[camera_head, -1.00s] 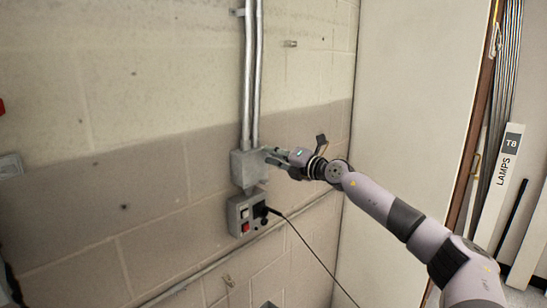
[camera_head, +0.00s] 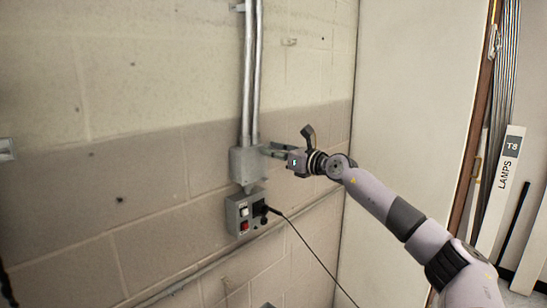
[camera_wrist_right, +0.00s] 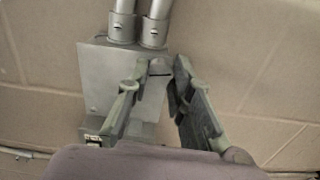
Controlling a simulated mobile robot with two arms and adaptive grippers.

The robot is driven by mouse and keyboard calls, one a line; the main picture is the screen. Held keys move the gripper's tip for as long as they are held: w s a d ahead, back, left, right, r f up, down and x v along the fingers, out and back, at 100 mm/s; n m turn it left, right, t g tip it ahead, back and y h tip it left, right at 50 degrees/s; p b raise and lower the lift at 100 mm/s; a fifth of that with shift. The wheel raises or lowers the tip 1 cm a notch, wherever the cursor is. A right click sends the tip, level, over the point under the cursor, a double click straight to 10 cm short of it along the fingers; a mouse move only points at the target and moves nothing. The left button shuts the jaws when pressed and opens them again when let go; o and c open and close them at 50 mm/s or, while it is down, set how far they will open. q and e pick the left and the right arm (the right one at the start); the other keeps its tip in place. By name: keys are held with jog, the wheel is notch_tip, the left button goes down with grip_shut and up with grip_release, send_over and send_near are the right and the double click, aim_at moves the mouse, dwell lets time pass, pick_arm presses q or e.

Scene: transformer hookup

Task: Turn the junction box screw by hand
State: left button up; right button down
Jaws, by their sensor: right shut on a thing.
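The grey junction box (camera_head: 246,165) is fixed to the block wall at the foot of two metal conduits. It also shows in the right wrist view (camera_wrist_right: 103,76). My right gripper (camera_head: 265,149) reaches in from the right, with its fingertips at the box's right-hand face. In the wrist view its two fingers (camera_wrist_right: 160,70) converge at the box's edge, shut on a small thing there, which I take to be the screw. My left gripper is not in view.
Two conduits (camera_head: 251,80) run up from the box. Below it is a grey switch box (camera_head: 238,218) with red and white buttons and a plugged-in black cable (camera_head: 310,248). A pale panel (camera_head: 400,120) stands to the right, behind my right arm.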

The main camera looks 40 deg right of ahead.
jog(key=shift+f+n+b, duration=0.15)
jog(key=shift+n+b, duration=0.7)
jog(key=shift+n, duration=1.05)
jog(key=shift+f+n+b, duration=0.15)
jog(key=shift+n+b, duration=0.65)
jog(key=shift+n, duration=1.1)
jog(key=c, duration=1.5)
grip_release()
jog(key=shift+r, duration=0.1)
jog(key=shift+o, duration=0.4)
jog(key=shift+r, duration=0.1)
notch_tip(320, 180, up, 10)
